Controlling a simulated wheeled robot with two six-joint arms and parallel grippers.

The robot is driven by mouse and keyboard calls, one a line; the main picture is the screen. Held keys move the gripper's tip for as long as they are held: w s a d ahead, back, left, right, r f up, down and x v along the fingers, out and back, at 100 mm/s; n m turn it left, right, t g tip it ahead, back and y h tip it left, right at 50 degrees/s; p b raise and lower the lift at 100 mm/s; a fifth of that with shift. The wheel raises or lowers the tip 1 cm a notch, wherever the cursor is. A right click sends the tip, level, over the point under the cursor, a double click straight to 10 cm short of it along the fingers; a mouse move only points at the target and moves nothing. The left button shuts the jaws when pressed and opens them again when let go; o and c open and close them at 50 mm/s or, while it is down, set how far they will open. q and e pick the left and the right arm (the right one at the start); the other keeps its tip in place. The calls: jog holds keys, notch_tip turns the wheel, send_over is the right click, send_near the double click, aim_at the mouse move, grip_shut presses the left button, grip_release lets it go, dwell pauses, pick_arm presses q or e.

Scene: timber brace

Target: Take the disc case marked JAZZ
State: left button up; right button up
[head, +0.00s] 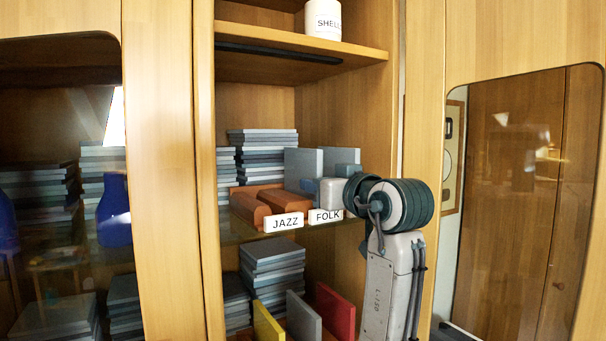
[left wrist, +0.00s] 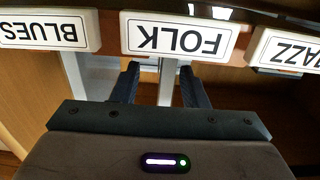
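In the head view a white JAZZ label (head: 285,222) stands at the shelf's front edge, with a FOLK label (head: 326,215) to its right. Upright grey-blue cases (head: 303,164) stand behind the labels; I cannot tell which one belongs to JAZZ. My left gripper (head: 331,191) is at the shelf, just behind the FOLK label, its fingertips hidden. In the left wrist view the labels are upside down: FOLK is central, JAZZ (left wrist: 290,50) right, BLUES (left wrist: 42,31) left. The dark fingers (left wrist: 159,86) are apart near FOLK, with a pale strip between them. My right gripper is not in view.
Brown wooden blocks (head: 249,208) sit behind the JAZZ label. Flat case stacks (head: 262,146) stand behind. Below are more stacks (head: 272,262) and upright yellow (head: 268,327) and red (head: 336,312) panels. A SHELL-marked jar (head: 323,19) is above. Glass-fronted doors flank the opening.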

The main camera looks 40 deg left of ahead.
aim_at(299, 162)
pick_arm(q)
jog(key=a, duration=0.1)
jog(key=a+p, duration=0.1)
jog(key=a, duration=0.1)
jog(key=a+p, duration=0.1)
jog(key=shift+w+a+r, duration=0.15)
jog(key=shift+a+r, duration=0.1)
jog(key=shift+r, duration=0.05)
jog(key=shift+a, duration=0.15)
jog(key=shift+w+f, duration=0.1)
jog(key=shift+w, duration=0.05)
jog(key=shift+d, duration=0.2)
jog(key=c, duration=0.7)
grip_shut()
